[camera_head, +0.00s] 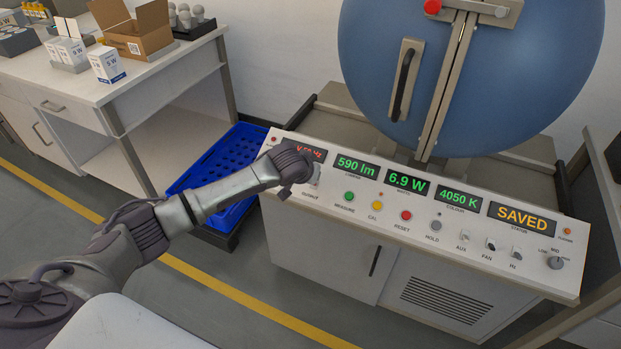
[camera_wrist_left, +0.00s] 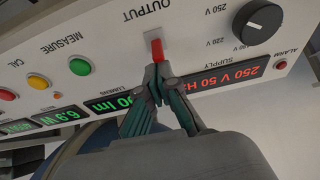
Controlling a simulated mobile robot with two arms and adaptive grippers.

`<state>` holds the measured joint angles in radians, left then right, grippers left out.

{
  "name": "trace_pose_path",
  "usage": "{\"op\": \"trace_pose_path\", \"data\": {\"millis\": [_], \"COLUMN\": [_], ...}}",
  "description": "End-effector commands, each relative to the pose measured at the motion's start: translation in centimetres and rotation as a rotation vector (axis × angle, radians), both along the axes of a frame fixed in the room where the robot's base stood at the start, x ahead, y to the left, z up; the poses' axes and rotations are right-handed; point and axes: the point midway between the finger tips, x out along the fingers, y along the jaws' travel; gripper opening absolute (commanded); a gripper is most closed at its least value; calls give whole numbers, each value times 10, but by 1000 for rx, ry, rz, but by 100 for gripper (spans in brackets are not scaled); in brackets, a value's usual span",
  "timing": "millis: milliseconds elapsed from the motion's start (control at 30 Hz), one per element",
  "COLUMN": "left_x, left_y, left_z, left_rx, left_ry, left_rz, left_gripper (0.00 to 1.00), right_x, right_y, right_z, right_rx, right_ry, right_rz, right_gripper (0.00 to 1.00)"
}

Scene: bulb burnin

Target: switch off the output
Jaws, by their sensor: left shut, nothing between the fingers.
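The control panel (camera_head: 330,205) stands in front of the blue sphere. Its OUTPUT switch, a red lever (camera_wrist_left: 157,49) on a pale plate, shows in the left wrist view, where the panel appears upside down. My left gripper (camera_wrist_left: 157,78) is shut and empty, with its fingertips right at the lever's end; I cannot tell whether they touch it. In the head view my left gripper (camera_head: 288,186) is over the panel's left end by the OUTPUT label, and the lever is hidden. The supply display (camera_wrist_left: 232,76) reads 250 V 50 Hz. My right gripper is not in view.
A black rotary knob (camera_wrist_left: 257,21) and the green MEASURE button (camera_wrist_left: 80,66) flank the switch. Yellow, red and grey buttons and small toggles run to the right. The status display (camera_head: 521,217) reads SAVED. A blue crate (camera_head: 216,160) stands left of the console.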

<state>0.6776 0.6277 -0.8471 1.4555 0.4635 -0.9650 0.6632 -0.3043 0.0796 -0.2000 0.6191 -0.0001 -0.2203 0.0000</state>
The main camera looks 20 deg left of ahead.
Motion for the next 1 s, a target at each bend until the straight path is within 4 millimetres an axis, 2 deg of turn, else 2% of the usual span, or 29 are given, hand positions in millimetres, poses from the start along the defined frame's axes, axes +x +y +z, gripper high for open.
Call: {"op": "trace_pose_path", "data": {"millis": [200,467,800,1000], "left_x": [-11,-7,-20,-22], "left_y": [-1,0,0,1], "left_z": [-7,-2,3,2], "left_rx": [-13,-9,-8,-8], "left_ry": [-201,-195,-192,-194], "left_rz": [-1,-1,0,0], "left_gripper": [0,0,0,0], "right_x": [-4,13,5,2], "right_y": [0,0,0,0], "right_z": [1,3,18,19], "right_rx": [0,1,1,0], "right_ry": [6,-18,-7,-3], "right_rz": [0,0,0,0], "right_gripper": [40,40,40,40]}}
